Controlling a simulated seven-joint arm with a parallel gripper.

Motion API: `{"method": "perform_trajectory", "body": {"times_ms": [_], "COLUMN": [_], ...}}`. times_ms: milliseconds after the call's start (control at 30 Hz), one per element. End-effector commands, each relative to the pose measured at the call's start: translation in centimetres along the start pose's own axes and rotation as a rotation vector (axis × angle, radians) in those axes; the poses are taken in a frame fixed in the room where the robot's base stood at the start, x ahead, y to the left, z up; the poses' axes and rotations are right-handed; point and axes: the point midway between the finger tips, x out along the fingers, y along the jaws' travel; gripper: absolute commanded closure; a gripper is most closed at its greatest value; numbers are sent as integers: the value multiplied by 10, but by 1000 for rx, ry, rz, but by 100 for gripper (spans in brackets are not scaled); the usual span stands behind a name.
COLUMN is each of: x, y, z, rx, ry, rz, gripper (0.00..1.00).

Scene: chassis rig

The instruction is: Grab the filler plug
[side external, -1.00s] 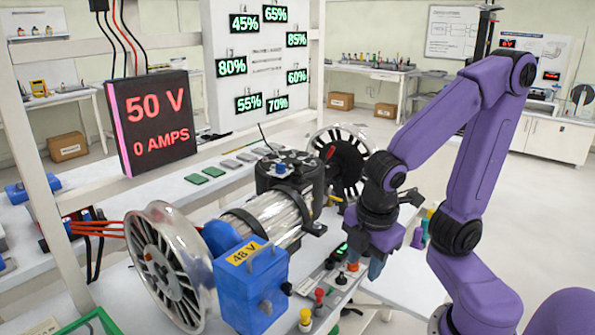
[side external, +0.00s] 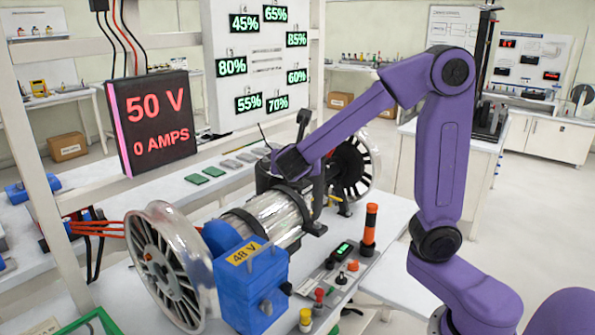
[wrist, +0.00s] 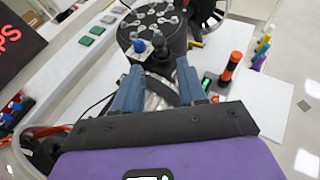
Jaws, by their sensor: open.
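A small blue-topped plug (wrist: 139,46), which looks like the filler plug, stands on the round black housing (wrist: 152,22) with several bolts around it. A dark knob (wrist: 160,47) is just right of it. My gripper (wrist: 160,67) is open, with its two blue fingers pointing at the housing and nothing seen held between them. The plug lies just beyond the left fingertip; whether they touch I cannot tell. In the side view my arm's end covers the plug and the fingers.
A silver motor body (side external: 262,217) with spoked wheels (side external: 168,262) lies along the bench. The blue 48 V box (side external: 250,285) is in front. An upright orange-and-black cylinder (side external: 370,230) stands right of the motor, near a panel with coloured knobs (side external: 353,265).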

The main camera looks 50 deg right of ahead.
Motion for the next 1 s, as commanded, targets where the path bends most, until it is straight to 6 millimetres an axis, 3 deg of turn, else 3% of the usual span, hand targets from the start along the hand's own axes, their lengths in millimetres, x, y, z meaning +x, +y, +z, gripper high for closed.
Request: {"method": "perform_trajectory", "body": {"times_ms": [400,667,1000], "x": [75,92,133], "y": [-1,0,3], "z": [-1,-1,-3], "rx": [1,2,3], "ry": [2,2,3], "rz": [-4,-1,-1], "gripper": [59,59,59]}}
